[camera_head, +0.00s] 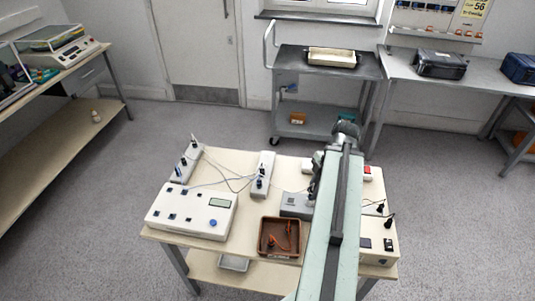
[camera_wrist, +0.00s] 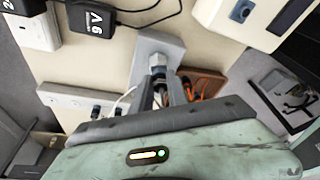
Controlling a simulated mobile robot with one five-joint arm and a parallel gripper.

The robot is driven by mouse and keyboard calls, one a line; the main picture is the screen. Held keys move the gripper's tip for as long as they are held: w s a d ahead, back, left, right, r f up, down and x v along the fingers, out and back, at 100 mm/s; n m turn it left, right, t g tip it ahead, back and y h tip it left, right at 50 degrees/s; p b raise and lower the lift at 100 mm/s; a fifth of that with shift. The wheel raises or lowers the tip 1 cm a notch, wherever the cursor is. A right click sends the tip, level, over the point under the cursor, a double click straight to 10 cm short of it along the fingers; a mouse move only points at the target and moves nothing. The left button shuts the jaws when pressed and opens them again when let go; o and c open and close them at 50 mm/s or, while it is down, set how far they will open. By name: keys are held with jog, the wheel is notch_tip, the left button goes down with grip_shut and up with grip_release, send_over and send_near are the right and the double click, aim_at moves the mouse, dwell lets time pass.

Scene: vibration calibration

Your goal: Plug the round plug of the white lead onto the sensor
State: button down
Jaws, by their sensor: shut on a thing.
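My gripper (camera_wrist: 162,90) is shut on the round plug (camera_wrist: 158,73), a blue-grey cylinder between the fingertips. The plug lies in line with a pale metal fitting (camera_wrist: 157,59) on a grey block (camera_wrist: 150,44), which looks like the sensor. I cannot tell whether plug and fitting touch. A white lead (camera_wrist: 123,102) curves beside the fingers, its end partly hidden. In the head view the grey block (camera_head: 294,204) stands mid-table, and my gripper (camera_head: 312,196) is beside its right end, largely hidden by my arm.
A brown tray (camera_head: 264,249) with orange leads stands in front of the block. A white instrument (camera_head: 165,211) is at the left, power strips (camera_head: 184,167) behind it. Black adapters (camera_wrist: 92,18) and a white unit (camera_wrist: 242,15) flank the block. Loose leads cross the table's back.

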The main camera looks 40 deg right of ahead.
jog(key=shift+f, duration=0.1)
jog(key=c, duration=1.2)
grip_release()
jog(key=shift+c, duration=0.2)
jog(key=shift+c, duration=0.3)
jog(key=n, duration=0.2)
jog(key=shift+w+n+g, duration=0.2)
jog(key=shift+n+g, duration=0.2)
jog(key=shift+s+n, duration=0.1)
jog(key=shift+n, duration=0.5)
